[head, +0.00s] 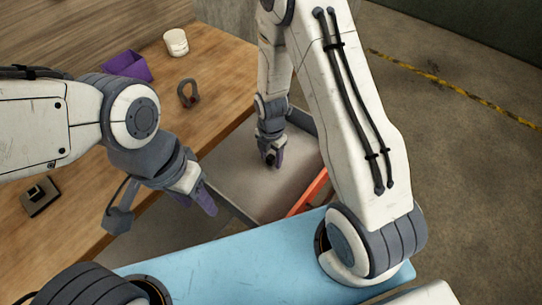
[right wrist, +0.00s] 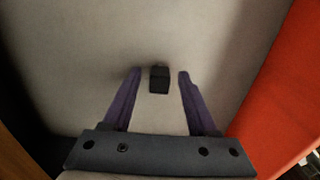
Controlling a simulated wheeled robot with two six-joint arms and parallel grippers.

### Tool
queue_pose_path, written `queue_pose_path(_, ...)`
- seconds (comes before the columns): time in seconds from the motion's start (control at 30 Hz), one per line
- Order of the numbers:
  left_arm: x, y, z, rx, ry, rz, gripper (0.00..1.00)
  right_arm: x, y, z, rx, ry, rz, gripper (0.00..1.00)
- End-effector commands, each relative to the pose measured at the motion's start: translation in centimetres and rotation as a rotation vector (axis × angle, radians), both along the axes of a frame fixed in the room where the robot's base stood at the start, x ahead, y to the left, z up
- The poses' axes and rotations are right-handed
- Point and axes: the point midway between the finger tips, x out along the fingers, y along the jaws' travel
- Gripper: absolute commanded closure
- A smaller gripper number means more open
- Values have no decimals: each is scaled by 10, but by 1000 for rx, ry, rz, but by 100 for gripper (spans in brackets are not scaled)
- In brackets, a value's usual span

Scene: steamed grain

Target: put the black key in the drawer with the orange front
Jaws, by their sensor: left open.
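The drawer (head: 238,180) is pulled out from the wooden table. Its orange front (head: 309,192) faces right, and the front also fills the right side of the right wrist view (right wrist: 272,95). The black key (right wrist: 159,79), a small dark block, lies on the pale drawer floor in the right wrist view. My right gripper (head: 273,160) reaches down into the drawer. Its purple fingers are apart, on either side of the key in the picture, with gaps to both. My left gripper (head: 196,198) is open and empty, left of the drawer.
On the wooden table (head: 222,75) stand a purple open box (head: 127,65), a white cup (head: 176,42) and a grey shackle-like thing with red (head: 188,92). A dark flat object (head: 40,198) lies at the left. Bare floor lies to the right.

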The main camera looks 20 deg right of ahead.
Motion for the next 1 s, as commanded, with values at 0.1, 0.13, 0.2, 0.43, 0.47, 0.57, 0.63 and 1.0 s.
queue_pose_path(0.1, 0, 0, 0, 0, 0, 0, 50, 0, 0, 1, 0, 0, 0, 41)
queue_pose_path(0.13, 0, 0, 1, 0, 0, 0, 50, 0, 0, 2, 0, 0, 0, 41)
queue_pose_path(0.2, 0, 0, 3, 0, 0, 0, 50, 0, 0, 6, 0, -1, 0, 41)
queue_pose_path(0.43, 0, 0, 2, 0, 0, 0, 50, 2, 0, 46, 1, -8, 0, 41)
queue_pose_path(0.47, 0, 0, 2, 0, 0, 0, 50, 2, 0, 52, 1, -8, 0, 41)
queue_pose_path(0.57, 0, 0, 2, 0, 0, 0, 50, 2, 0, 75, 1, -8, 0, 41)
queue_pose_path(0.63, 0, 0, 2, 0, 0, 0, 50, 1, 0, 89, 1, -7, 0, 41)
queue_pose_path(1.0, 0, 0, 3, 0, 0, 0, 50, -4, 8, 131, 3, -4, -48, 41)
